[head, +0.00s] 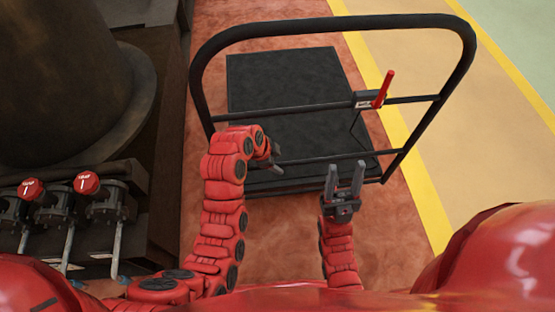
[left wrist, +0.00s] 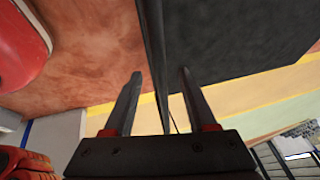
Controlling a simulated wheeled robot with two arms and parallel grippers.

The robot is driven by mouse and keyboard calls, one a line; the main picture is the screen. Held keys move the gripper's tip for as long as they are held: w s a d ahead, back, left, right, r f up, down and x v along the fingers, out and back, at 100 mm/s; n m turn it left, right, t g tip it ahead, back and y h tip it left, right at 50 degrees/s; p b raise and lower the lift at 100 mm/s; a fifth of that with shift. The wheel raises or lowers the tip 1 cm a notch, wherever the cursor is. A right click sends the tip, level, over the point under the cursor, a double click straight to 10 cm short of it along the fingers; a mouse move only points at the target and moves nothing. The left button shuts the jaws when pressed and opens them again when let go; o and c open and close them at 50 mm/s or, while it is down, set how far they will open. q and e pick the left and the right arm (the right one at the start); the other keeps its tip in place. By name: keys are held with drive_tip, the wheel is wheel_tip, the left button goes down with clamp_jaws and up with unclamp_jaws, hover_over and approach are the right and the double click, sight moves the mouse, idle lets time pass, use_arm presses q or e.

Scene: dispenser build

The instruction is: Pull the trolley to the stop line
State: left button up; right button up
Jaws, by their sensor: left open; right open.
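The trolley has a dark flat deck (head: 285,75) and a black tubular handle frame (head: 335,24) with two crossbars. A red lever (head: 384,88) stands on the upper crossbar. My left gripper (head: 275,153) is open near the left part of the lower crossbar (head: 307,160). In the left wrist view, a dark bar (left wrist: 154,50) runs between its spread fingers (left wrist: 158,98), with the deck (left wrist: 230,35) beyond; I cannot tell whether they touch. My right gripper (head: 345,174) is open, its fingertips pointing at the lower crossbar. I cannot identify the stop line.
The floor is reddish, with a yellow-edged tan lane (head: 440,75) to the right. Dark machinery (head: 60,80) and valves with red knobs (head: 87,183) stand close on the left. A blue stripe (left wrist: 27,133) shows at the left wrist view's lower left.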

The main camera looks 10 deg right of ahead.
idle(0.3)
use_arm(q)
drive_tip(key=b+x, duration=0.2)
drive_tip(key=x, duration=0.5)
drive_tip(key=shift+f, duration=0.15)
drive_tip(key=shift+d, duration=0.1)
clamp_jaws()
idle(1.3)
